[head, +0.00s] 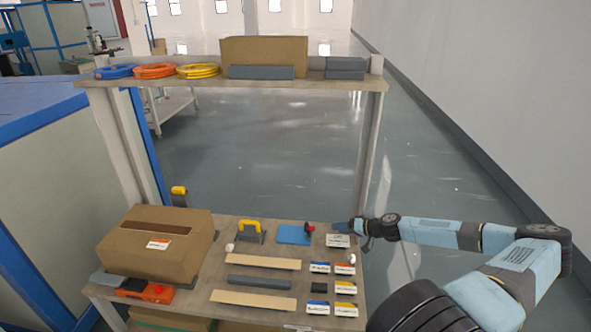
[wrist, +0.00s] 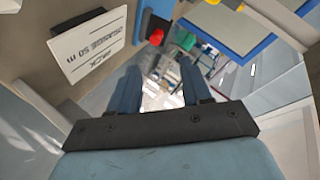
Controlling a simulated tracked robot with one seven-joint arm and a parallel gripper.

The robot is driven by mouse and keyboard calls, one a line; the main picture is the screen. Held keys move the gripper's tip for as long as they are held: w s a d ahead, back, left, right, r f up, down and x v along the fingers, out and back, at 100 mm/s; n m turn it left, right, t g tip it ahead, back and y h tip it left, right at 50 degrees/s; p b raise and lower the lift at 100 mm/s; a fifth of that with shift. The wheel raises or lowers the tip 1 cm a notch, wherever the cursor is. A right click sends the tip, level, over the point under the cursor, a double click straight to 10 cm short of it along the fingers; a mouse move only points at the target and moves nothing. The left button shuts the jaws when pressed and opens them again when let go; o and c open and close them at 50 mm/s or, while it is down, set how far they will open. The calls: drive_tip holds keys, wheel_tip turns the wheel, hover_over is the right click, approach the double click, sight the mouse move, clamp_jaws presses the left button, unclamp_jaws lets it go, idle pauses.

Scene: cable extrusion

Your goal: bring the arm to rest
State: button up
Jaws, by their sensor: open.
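My blue arm (head: 430,232) reaches in from the right over the right end of the lower shelf (head: 205,294). My gripper (head: 340,227) is at that shelf's back right, close to a white label card (head: 338,241) and right of a red-topped item (head: 309,229). In the wrist view my gripper (wrist: 157,75) has its two blue fingers apart with nothing between them. A white card with printed text (wrist: 90,45) shows left of the fingers there, and a red piece (wrist: 156,37) shows beyond them. Whether the gripper touches anything is hard to tell.
A cardboard box (head: 160,255), an orange item (head: 146,291), a yellow-handled tool (head: 250,231), a blue pad (head: 294,235), strips and label cards crowd the lower shelf. The upper shelf (head: 210,84) carries blue, orange and yellow coils. A post (head: 370,150) stands near my gripper.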

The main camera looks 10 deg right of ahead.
drive_tip(key=s+a+r+n+g+h, duration=0.15)
drive_tip(key=s+r+h, duration=0.35)
drive_tip(key=r, duration=0.8)
drive_tip(key=s+a+r+n+g+h, duration=0.1)
drive_tip(key=s+a+r+g+h, duration=0.15)
drive_tip(key=s+r, duration=0.65)
drive_tip(key=s+a+r+n+g+h, duration=0.1)
drive_tip(key=s+a+r+g+h, duration=0.2)
drive_tip(key=r, duration=1.3)
drive_tip(key=s+a+r+m+t, duration=0.1)
drive_tip(key=s+a+r+t, duration=0.1)
drive_tip(key=s+r, duration=0.6)
drive_tip(key=s+a+r+m+t, duration=0.2)
drive_tip(key=s+a+r, duration=0.1)
drive_tip(key=s+r, duration=0.6)
drive_tip(key=s, duration=0.4)
drive_tip(key=shift+s+a+r, duration=0.15)
drive_tip(key=shift+a+r, duration=0.1)
drive_tip(key=shift+a, duration=0.1)
